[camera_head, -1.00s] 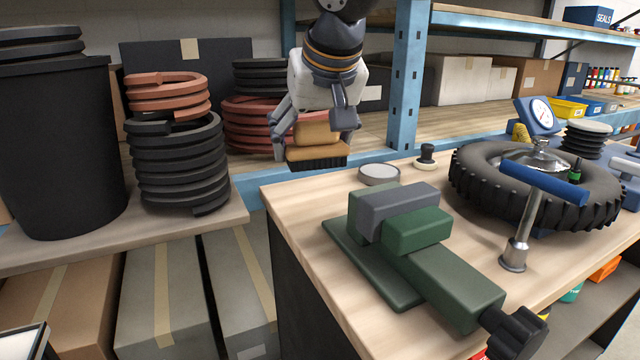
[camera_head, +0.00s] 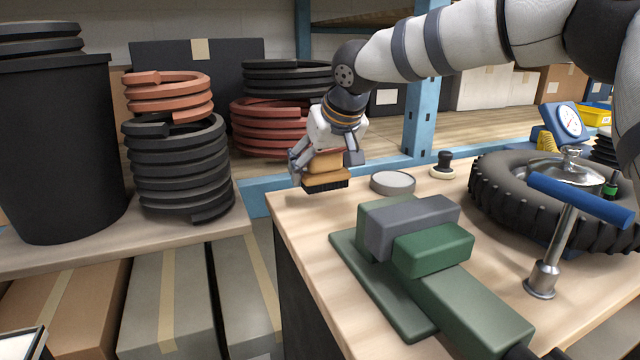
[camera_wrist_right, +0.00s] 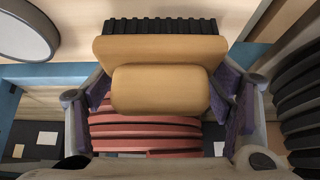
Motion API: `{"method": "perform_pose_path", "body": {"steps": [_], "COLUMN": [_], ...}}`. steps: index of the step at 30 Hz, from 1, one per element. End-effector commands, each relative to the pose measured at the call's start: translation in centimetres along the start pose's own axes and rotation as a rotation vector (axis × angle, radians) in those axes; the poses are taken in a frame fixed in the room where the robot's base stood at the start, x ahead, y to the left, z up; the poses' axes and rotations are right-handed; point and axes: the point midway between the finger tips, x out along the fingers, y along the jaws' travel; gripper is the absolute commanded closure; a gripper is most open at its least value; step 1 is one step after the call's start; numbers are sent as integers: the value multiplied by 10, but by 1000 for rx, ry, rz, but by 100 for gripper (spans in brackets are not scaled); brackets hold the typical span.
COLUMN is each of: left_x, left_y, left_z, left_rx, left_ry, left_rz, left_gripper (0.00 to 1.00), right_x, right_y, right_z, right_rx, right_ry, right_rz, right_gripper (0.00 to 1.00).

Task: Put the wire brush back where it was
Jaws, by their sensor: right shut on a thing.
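The wire brush (camera_head: 326,178) has a tan wooden body and dark bristles that point down. My right gripper (camera_head: 328,160) is shut on its upper block and holds it at the far left corner of the wooden workbench (camera_head: 290,215). I cannot tell whether the bristles touch the bench top. In the right wrist view the brush (camera_wrist_right: 160,88) sits between the fingers of the right gripper (camera_wrist_right: 162,100), bristles at the top of the picture. My left gripper is not in view.
A round grey tin (camera_head: 393,183) lies just right of the brush, with a dark knob-topped stamp (camera_head: 443,166) beyond. A green vise (camera_head: 420,240) and a tyre (camera_head: 500,190) fill the bench. Coil springs (camera_head: 178,170) and a black bin (camera_head: 60,150) stand left. A blue post (camera_head: 420,120) rises behind.

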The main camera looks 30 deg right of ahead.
Motion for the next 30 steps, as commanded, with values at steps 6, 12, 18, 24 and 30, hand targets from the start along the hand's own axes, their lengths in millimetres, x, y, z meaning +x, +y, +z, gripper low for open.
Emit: {"method": "perform_pose_path", "body": {"steps": [6,12,18,24,30], "left_x": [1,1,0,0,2], "left_y": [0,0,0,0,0], "left_z": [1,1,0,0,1], "left_rx": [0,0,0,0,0], "left_ry": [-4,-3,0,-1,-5], "left_rz": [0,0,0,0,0], "left_gripper": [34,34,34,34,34], "right_x": [30,31,33,33,31], "right_y": [4,4,4,3,3], "right_z": [15,15,17,17,15], "right_rx": [0,1,1,1,2], "right_ry": [3,5,5,4,3], "right_rz": [0,1,0,1,0], "right_gripper": [52,52,12,6,6]}}
